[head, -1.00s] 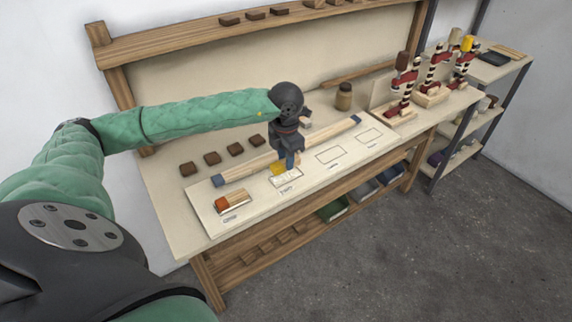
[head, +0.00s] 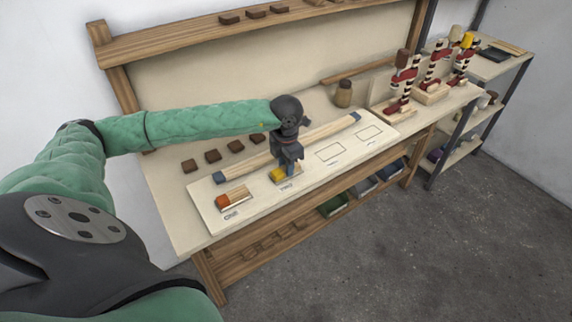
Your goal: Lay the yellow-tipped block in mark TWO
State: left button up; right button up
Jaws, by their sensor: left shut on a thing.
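The yellow-tipped block (head: 278,174) is at the second outlined mark, mark TWO (head: 288,183), on the pale board. Its yellow end shows; most of the rest is hidden by my left gripper (head: 289,169). My left gripper points down and is shut on the block. The block looks down at board level, within or over the outline; I cannot tell whether it touches the board. My right gripper is not in view.
An orange-tipped block (head: 232,200) lies in the first mark. Two empty outlines (head: 330,152) are to the right. A long blue-ended stick (head: 316,136) lies behind the marks. Dark blocks (head: 213,156) and a jar (head: 343,94) stand further back.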

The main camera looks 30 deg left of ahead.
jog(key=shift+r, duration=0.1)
pick_arm(q)
jog(key=shift+f, duration=0.1)
jog(key=o, duration=1)
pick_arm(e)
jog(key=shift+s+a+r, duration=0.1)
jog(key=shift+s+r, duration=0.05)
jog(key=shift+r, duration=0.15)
